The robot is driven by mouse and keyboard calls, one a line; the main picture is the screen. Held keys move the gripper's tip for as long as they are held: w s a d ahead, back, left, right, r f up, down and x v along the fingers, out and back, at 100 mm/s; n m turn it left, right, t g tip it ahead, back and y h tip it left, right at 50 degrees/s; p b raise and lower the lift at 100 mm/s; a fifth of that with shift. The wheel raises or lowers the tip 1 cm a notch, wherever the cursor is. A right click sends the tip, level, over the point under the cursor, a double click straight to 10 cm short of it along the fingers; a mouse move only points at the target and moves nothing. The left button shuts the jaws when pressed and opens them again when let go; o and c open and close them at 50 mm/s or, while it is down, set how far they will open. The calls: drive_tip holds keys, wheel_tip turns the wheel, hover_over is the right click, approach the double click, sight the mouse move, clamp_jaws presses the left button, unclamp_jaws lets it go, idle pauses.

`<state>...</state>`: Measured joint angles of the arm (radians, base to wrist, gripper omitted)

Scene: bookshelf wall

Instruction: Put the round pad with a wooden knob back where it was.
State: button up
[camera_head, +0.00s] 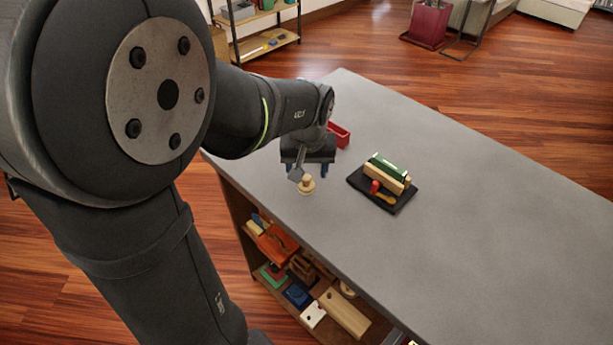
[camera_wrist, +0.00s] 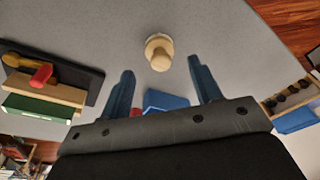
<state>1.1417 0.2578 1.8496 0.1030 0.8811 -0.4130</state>
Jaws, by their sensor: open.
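The round pad with a wooden knob (camera_head: 306,185) stands on the grey tabletop near its left edge, knob up. In the wrist view the pad (camera_wrist: 159,52) shows as a pale disc with a tan knob, just beyond and between my fingertips. My gripper (camera_head: 306,171) is open and empty, its two blue fingers spread. It also shows in the wrist view (camera_wrist: 160,80), apart from the pad. I cannot tell from these frames where the pad was before.
A black tray (camera_head: 357,180) holds a green-topped block, a wooden block and a red-tipped tool. A red box (camera_head: 340,134) stands behind my gripper. A blue object (camera_wrist: 165,100) shows between the fingers. Shelves below hold several items (camera_head: 275,243). The tabletop's right part is clear.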

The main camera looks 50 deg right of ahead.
sight(307, 177)
wheel_tip(307, 177, up, 8)
drive_tip(key=s, duration=0.1)
drive_tip(key=shift+a+f, duration=0.15)
drive_tip(key=shift+a, duration=0.3)
drive_tip(key=shift+f, duration=0.15)
drive_tip(key=f, duration=0.4)
drive_tip(key=w+f, duration=0.1)
drive_tip(key=f, duration=0.3)
drive_tip(key=d+f, duration=0.1)
drive_tip(key=f, duration=0.3)
drive_tip(key=shift+w+d+f, duration=0.1)
drive_tip(key=shift+w, duration=0.2)
drive_tip(key=shift+d+r, duration=0.1)
drive_tip(key=shift+r, duration=1.4)
